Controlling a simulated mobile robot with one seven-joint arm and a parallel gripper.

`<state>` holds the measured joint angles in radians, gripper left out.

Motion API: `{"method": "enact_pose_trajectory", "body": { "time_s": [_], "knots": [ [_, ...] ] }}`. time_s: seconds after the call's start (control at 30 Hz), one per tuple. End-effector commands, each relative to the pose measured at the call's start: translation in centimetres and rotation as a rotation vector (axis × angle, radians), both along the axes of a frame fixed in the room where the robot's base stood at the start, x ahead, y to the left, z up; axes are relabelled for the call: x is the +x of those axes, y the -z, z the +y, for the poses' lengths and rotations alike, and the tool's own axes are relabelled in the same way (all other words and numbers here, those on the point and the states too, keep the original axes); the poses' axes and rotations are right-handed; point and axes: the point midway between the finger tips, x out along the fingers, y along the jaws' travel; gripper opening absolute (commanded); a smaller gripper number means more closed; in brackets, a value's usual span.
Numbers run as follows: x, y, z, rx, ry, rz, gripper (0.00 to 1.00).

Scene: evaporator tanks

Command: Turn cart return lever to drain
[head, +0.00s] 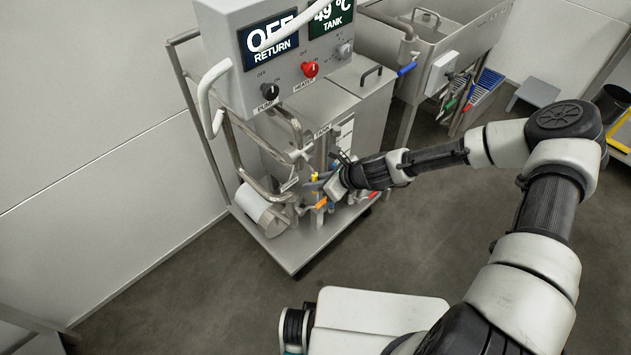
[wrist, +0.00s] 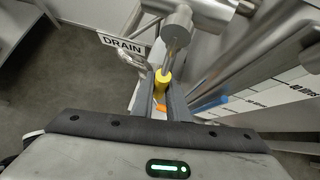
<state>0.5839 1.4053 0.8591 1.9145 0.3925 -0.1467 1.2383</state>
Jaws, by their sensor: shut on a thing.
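A yellow lever handle (wrist: 162,78) sits on a metal valve stem in the wrist view, and I take it to be the cart return lever. It also shows in the head view (head: 315,177), small and partly covered. My gripper (wrist: 161,98) is shut on the yellow handle, one dark finger on each side. In the head view my gripper (head: 322,185) is low among the cart's pipes. A DRAIN label (wrist: 123,44) hangs left of the valve. The lever's exact angle is hard to tell.
An orange handle (head: 321,203) is just below my gripper, and a red handle (head: 373,194) is to its right. The control box (head: 285,75) above reads RETURN OFF and TANK 49 °C. Open floor (head: 440,240) lies right of the cart.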

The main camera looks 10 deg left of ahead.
Motion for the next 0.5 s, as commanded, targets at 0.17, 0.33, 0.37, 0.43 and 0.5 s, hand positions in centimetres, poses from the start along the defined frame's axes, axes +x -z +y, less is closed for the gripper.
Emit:
{"method": "enact_pose_trajectory", "body": {
  "time_s": [0.17,0.33,0.37,0.43,0.5],
  "knots": [
    [-0.17,0.11,0.13,0.003,0.001,0.007,0.0],
    [-0.21,0.12,0.16,0.004,-0.001,0.007,0.17],
    [-0.21,0.12,0.16,0.004,-0.001,0.007,0.22],
    [-0.2,0.11,0.15,0.003,0.0,0.006,0.32],
    [-0.17,0.09,0.13,0.003,-0.001,0.006,0.32]
  ]
}}
